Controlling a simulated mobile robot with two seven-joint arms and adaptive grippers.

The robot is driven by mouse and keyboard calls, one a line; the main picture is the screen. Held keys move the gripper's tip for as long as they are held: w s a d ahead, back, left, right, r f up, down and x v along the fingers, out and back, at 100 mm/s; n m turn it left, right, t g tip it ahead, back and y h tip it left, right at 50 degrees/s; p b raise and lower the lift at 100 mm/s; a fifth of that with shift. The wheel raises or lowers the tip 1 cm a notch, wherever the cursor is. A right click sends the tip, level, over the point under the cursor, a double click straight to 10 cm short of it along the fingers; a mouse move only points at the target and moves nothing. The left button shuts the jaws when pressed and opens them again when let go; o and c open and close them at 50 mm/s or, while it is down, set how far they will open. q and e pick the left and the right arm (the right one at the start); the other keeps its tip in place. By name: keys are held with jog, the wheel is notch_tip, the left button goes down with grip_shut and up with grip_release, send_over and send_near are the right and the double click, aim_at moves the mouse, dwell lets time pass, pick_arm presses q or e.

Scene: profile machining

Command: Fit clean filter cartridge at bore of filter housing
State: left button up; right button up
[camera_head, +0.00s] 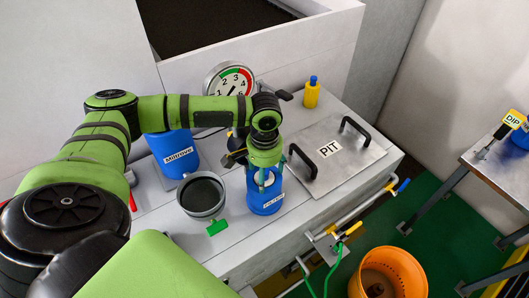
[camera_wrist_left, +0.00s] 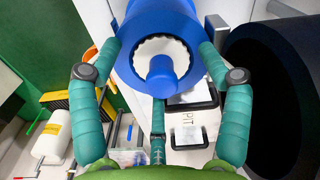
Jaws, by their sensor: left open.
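The blue filter housing (camera_head: 264,204) stands on the bench with its open top up; it also shows in the left wrist view (camera_wrist_left: 130,62). A white pleated ring with a blue knob in its middle, apparently the filter cartridge (camera_wrist_left: 160,74), sits inside the bore. Only a little of its white shows in the head view. My left gripper (camera_head: 265,181) points down over the housing. Its teal fingers (camera_wrist_left: 161,48) are open, one on each side of the cartridge in the picture. Whether the fingertips touch anything cannot be told. My right gripper is not in view.
A dark round pan (camera_head: 203,196) with a green tab stands close left of the housing. A PIT cover plate (camera_head: 330,170) with black handles lies to the right. A blue labelled container (camera_head: 175,155), gauge (camera_head: 230,82) and yellow bottle (camera_head: 312,92) stand behind. An orange bucket (camera_head: 400,262) is below.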

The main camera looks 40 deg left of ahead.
pick_arm(q)
jog(key=shift+a+r, duration=0.1)
notch_tip(320, 180, up, 12)
dwell(0.5)
dwell(0.4)
